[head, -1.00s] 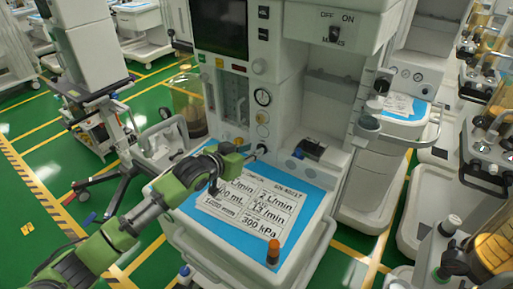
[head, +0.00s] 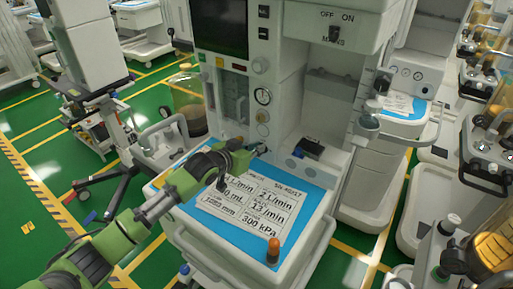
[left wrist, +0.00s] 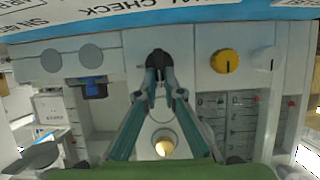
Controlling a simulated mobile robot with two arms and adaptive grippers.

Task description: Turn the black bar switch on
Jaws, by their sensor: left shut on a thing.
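My left gripper (head: 259,149) reaches in from the left over the machine's worktop, its tips at the front panel below the round gauge. In the left wrist view its two teal fingers (left wrist: 159,72) converge and are shut on a small black bar switch (left wrist: 158,56) on the pale panel. The fingers cover most of the bar, so its exact angle cannot be told. In the head view the gripper hides the bar. My right gripper does not show.
A blue worktop (head: 283,178) with a printed card (head: 252,208) lies under my left arm. An orange-topped bottle (head: 273,250) stands at its front corner. In the left wrist view a yellow knob (left wrist: 225,61) is right of the fingers and a blue part (left wrist: 94,88) is left.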

